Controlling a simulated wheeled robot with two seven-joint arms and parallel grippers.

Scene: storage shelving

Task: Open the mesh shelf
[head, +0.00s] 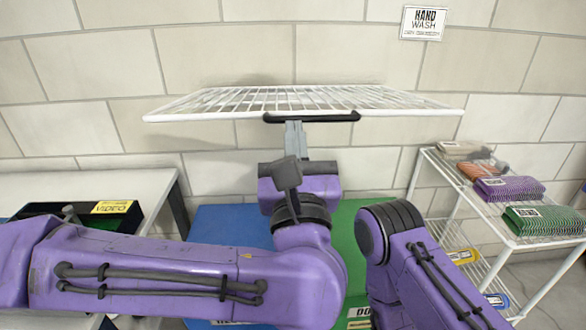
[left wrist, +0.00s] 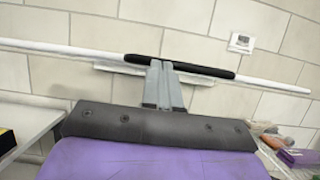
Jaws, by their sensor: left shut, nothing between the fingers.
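The white mesh shelf (head: 220,101) sticks out from the tiled wall above the middle of the scene and looks roughly level. A black handle (head: 335,117) is on its front rail. The handle also crosses the left wrist view (left wrist: 205,70). My left gripper (head: 293,124) points up at the handle from below, with its grey fingers together and nothing between them. In the left wrist view the fingertips (left wrist: 158,63) meet the handle's lower edge; whether they press on it I cannot tell. My right gripper is not in view, only my right arm.
A blue bin (head: 225,225) and a green bin (head: 345,225) stand below, partly hidden by my arms. A wire rack (head: 445,165) with folded cloths is at right. A white table (head: 130,182) with a black box (head: 45,211) is at left. A hand wash sign (head: 423,23) hangs on the wall.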

